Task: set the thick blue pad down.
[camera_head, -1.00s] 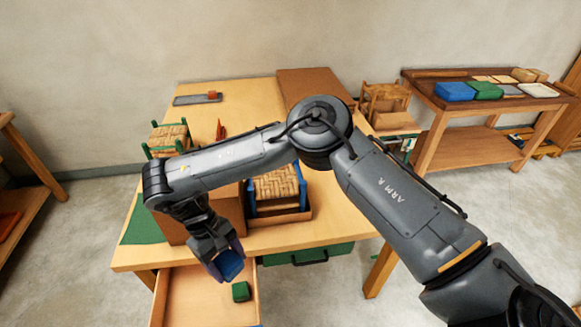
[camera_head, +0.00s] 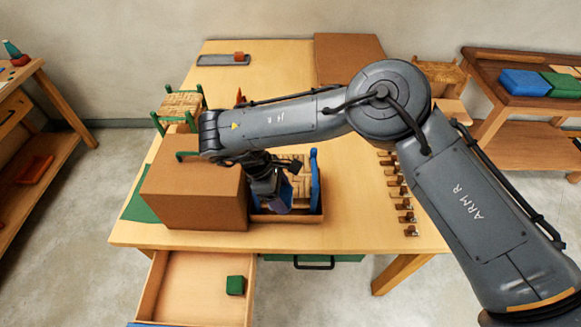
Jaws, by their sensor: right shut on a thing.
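My right gripper (camera_head: 272,198) points down over the front of the table, just right of the big brown box. It is shut on the thick blue pad (camera_head: 279,207), of which only a small blue-purple part shows at the jaws. The pad is in front of the woven-seat chair with a blue frame (camera_head: 316,180), at the low brown tray (camera_head: 300,217). I cannot tell whether the pad touches the tray or the chair. My left gripper is out of view.
The brown box (camera_head: 195,196) stands close left of my gripper. An open drawer (camera_head: 190,290) below holds a green block (camera_head: 235,285). Several small brown-and-metal pieces (camera_head: 404,204) line the table's right side. A side bench holds a blue pad (camera_head: 525,82) and a green pad (camera_head: 562,85).

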